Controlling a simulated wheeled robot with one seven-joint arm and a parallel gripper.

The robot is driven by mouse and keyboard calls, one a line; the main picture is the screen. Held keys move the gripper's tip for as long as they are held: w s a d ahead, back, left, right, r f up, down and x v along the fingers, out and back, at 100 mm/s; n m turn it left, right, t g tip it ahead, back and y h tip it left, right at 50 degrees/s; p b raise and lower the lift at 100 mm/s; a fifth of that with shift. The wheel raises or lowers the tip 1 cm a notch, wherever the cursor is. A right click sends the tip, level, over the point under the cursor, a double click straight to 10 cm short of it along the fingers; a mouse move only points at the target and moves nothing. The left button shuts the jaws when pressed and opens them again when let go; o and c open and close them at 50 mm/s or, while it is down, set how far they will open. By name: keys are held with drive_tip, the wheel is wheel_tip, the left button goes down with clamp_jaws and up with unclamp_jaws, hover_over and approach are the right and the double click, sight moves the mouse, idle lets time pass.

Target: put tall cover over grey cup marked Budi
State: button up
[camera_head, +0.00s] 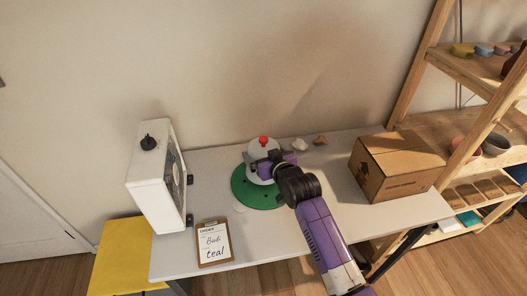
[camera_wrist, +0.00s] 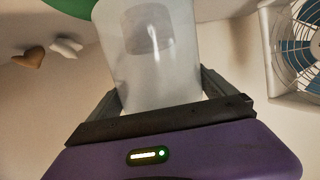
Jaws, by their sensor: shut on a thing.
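The tall cover (camera_head: 254,151) is pale and translucent with a red knob on top, and stands upright at the green round disc (camera_head: 262,202). My gripper (camera_head: 264,163) is shut on the cover's side. In the wrist view the cover (camera_wrist: 165,85) sits between the two fingers of my gripper (camera_wrist: 160,96). A grey cup-like shape (camera_wrist: 150,32) shows blurred through its wall; I cannot tell whether it is inside or behind. No name is readable on it. Whether the cover's lower rim touches the disc is hidden.
A white fan unit (camera_head: 152,180) stands at left. A clipboard (camera_head: 214,242) reading "Budi" and "teal" lies at the front. A cardboard box (camera_head: 397,165) is at right. A white piece (camera_head: 299,144) and a brown heart (camera_head: 320,140) lie behind. The table's front right is partly clear.

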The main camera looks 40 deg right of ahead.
drive_tip(key=shift+f+b, duration=1.3)
drive_tip(key=shift+f, duration=0.75)
drive_tip(key=o, duration=1)
drive_tip(key=v, duration=0.7)
drive_tip(key=shift+s+a+r, duration=0.1)
drive_tip(key=shift+s+a, duration=0.05)
drive_tip(key=shift+s, duration=0.25)
